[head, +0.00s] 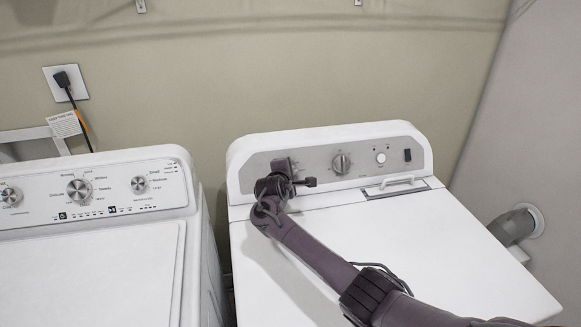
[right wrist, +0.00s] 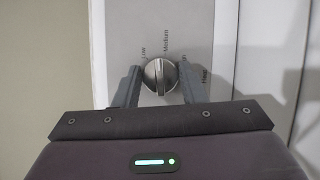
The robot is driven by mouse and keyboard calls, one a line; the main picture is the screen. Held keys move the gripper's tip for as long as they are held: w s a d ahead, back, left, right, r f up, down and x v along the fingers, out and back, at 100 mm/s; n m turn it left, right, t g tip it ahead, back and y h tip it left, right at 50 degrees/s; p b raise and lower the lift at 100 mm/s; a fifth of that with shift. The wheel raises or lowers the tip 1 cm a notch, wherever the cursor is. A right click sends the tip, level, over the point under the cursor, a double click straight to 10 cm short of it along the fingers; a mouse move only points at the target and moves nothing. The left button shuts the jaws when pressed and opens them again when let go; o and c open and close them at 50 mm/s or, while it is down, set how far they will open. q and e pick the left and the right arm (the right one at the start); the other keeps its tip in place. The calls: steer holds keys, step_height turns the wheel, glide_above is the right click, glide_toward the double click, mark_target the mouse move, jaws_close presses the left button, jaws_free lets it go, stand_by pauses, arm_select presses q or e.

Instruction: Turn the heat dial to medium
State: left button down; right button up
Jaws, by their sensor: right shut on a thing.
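The heat dial (right wrist: 160,75) is a round silver knob with a raised ridge, on the dryer's grey control panel. In the right wrist view its ridge stands nearly upright, with its upper end between the "Low" and "Medium" labels. A "High" label shows to the right, partly covered by a finger. My right gripper (right wrist: 159,86) has one finger on each side of the dial and is shut on it. In the head view my right gripper (head: 284,169) is at the left part of the panel and hides the dial. My left gripper is not in view.
The white dryer (head: 400,240) has a second knob (head: 341,163), a small round button (head: 381,158) and a dark switch (head: 407,155) to the right of my gripper. A handle (head: 397,181) lies below them. A white washer (head: 90,265) stands left, across a narrow gap.

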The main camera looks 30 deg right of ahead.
steer(key=shift+m+g+y+p, duration=0.3)
steer(key=shift+m+g+p, duration=0.3)
steer(key=shift+m, duration=0.6)
steer(key=o, duration=1)
steer(key=shift+r, duration=0.1)
steer(key=v, duration=0.7)
steer(key=shift+s+a+p, duration=0.2)
steer(key=shift+s+p, duration=0.05)
steer(key=shift+p, duration=0.05)
steer(key=shift+r, duration=0.1)
